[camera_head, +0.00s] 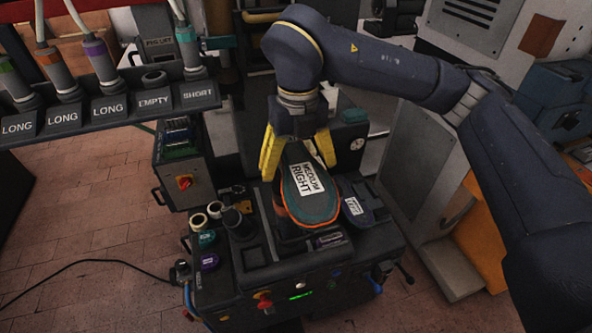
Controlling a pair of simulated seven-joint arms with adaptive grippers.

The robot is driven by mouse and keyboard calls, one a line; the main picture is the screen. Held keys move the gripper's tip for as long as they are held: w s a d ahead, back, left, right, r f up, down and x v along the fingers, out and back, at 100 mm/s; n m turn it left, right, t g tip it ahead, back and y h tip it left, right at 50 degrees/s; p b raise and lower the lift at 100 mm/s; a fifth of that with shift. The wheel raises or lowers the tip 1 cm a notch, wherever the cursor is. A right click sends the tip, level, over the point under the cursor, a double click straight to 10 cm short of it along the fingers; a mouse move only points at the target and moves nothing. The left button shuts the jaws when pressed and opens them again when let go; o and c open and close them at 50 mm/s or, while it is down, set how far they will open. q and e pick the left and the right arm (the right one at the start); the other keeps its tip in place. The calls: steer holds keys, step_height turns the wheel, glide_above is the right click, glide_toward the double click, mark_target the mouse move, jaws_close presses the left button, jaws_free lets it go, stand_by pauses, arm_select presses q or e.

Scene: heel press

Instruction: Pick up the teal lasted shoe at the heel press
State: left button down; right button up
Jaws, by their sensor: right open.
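The teal lasted shoe (318,208) sits sole up on the heel press (270,277), with an orange edge and a white label reading "MEDIUM RIGHT". My right gripper (297,158) hangs down over the far end of the shoe. Its yellow fingers are spread apart, one on each side of that end. The picture does not show whether the fingers touch the shoe. The far end of the shoe is partly hidden by the gripper. My left gripper is not in view.
A dark piece with a white label (354,207) lies right of the shoe. Tape rolls (198,221) and small caps sit on the left of the press. A labelled rack (108,110) stands at upper left. A black cable (90,262) crosses the brick floor.

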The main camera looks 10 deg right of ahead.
steer(key=shift+c, duration=0.4)
steer(key=c, duration=1.7)
steer(key=shift+o, duration=0.2)
steer(key=shift+r, duration=0.1)
